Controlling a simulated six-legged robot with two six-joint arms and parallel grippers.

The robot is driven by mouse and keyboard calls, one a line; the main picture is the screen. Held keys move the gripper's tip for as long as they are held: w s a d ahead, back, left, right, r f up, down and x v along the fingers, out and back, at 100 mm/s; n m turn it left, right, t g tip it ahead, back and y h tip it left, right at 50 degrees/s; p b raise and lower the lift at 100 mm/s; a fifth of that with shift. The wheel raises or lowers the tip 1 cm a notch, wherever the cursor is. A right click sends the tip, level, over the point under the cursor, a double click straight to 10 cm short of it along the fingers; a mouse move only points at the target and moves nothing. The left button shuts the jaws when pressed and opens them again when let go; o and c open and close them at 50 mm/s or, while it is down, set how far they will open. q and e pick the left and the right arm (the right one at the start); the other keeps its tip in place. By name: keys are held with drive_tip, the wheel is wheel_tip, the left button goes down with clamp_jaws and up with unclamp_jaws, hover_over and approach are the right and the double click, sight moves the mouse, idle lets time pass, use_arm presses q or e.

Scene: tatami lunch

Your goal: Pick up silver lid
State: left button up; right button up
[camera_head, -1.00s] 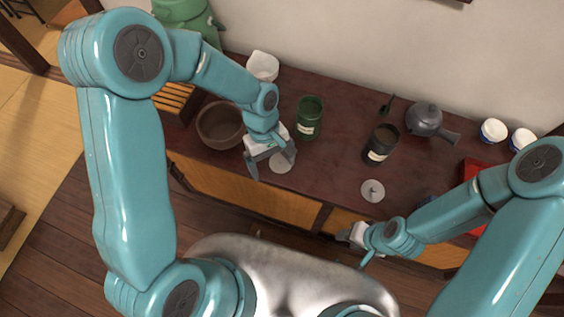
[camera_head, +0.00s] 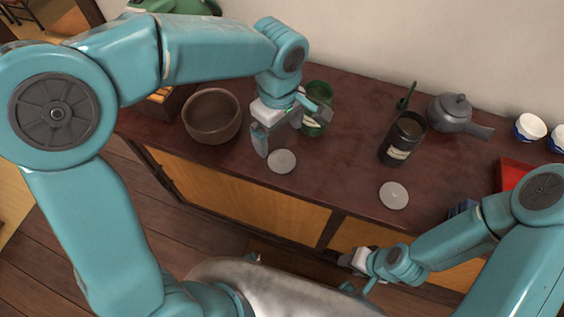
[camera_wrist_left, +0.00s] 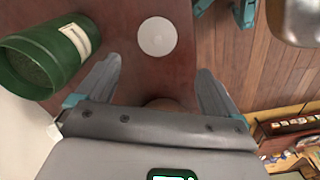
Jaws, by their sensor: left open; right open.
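Two flat, round silver-grey lids lie on the dark wooden counter (camera_head: 350,160). The left lid (camera_head: 281,161) is just in front of my left gripper (camera_head: 291,134), near the green canister (camera_head: 318,125). The right lid (camera_head: 394,195) is in front of the black canister (camera_head: 402,138). In the left wrist view a pale round lid (camera_wrist_left: 157,36) lies beyond and between the spread fingers (camera_wrist_left: 157,82). My right gripper (camera_head: 350,260) is open, low at the counter's front edge.
A brown bowl (camera_head: 212,117) stands left of my left gripper. The green canister also shows close by in the wrist view (camera_wrist_left: 42,58). A grey teapot (camera_head: 453,112), white cups (camera_head: 530,127) and a red tray (camera_head: 510,174) are at the right. Counter between the lids is clear.

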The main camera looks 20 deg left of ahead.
sight(280, 158)
use_arm(q)
wheel_tip(280, 158, down, 10)
drive_tip(key=shift+w+r+b, duration=0.1)
drive_tip(key=shift+b, duration=0.6)
drive_tip(key=c, duration=0.7)
